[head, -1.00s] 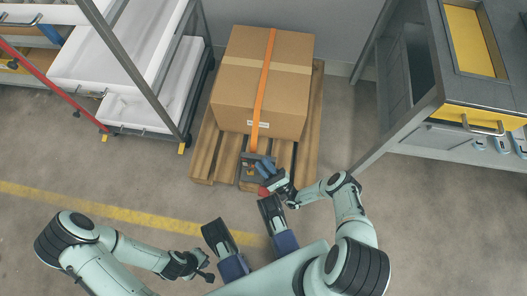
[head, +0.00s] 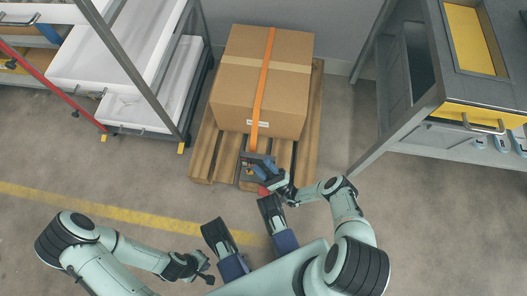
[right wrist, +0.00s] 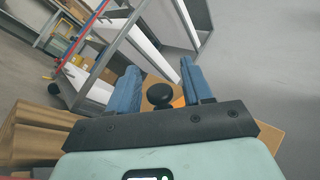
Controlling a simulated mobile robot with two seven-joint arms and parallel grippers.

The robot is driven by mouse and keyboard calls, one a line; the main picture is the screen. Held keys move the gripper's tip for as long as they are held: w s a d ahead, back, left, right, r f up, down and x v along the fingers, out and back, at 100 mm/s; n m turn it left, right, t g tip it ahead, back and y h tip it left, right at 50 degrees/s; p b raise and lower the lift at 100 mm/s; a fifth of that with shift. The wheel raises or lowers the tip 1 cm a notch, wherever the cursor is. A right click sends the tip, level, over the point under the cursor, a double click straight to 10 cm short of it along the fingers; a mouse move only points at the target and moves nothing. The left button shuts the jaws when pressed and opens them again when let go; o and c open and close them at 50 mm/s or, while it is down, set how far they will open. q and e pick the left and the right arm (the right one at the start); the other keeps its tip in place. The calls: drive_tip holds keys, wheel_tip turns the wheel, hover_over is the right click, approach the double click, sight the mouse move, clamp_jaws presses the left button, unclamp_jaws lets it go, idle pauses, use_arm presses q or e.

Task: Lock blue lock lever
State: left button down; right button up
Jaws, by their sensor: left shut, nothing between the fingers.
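A cardboard box (head: 238,85) stands on a wooden pallet (head: 200,160), with an orange strap (head: 262,90) over it. The strap runs down to a dark fitting (head: 246,166) at the pallet's front. My right gripper (head: 266,169) is at this fitting, and its blue fingers cover part of it. I cannot tell a blue lock lever apart from those fingers. In the right wrist view the fingers (right wrist: 158,82) are apart, with a black round knob (right wrist: 159,95) showing between them; contact is unclear. My left gripper (head: 206,275) is shut and empty, low over the floor.
A white shelf rack (head: 150,60) stands left of the pallet, with a red bar (head: 60,90) beside it. A grey workbench with a yellow front (head: 460,112) stands to the right. The floor in front of the pallet is clear, crossed by a yellow line (head: 110,211).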

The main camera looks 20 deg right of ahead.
drive_tip(key=shift+s, duration=0.1)
drive_tip(key=v, duration=0.7)
drive_tip(key=shift+f, duration=0.15)
idle(0.6)
